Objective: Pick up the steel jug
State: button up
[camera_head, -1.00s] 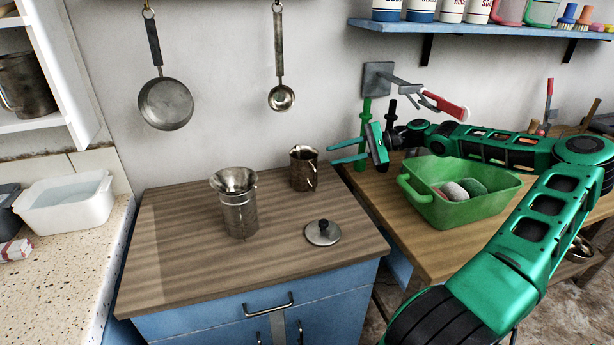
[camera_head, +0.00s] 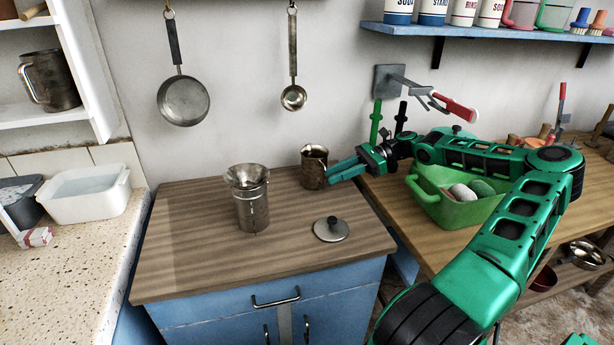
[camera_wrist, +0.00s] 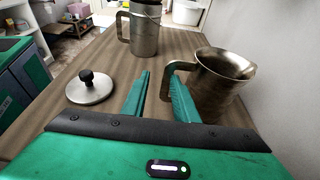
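A dark, worn metal jug (camera_head: 314,168) stands upright at the back right of the wooden counter top; it best fits the steel jug. In the wrist view the jug (camera_wrist: 222,82) is at the right, its handle turned towards my fingers. My gripper (camera_head: 340,173) is open, just right of the jug. The jug's lower part is partly hidden.
A steel can with a funnel in its top (camera_head: 250,205) stands left of the jug. A round lid with a black knob (camera_head: 331,229) lies in front. A green basin (camera_head: 450,205) sits on the right table, under my arm. Another metal jug (camera_head: 50,80) stands on the left shelf.

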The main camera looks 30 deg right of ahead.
jog(key=x, duration=0.9)
jog(key=shift+a+f, duration=0.15)
grip_shut()
dwell(1.3)
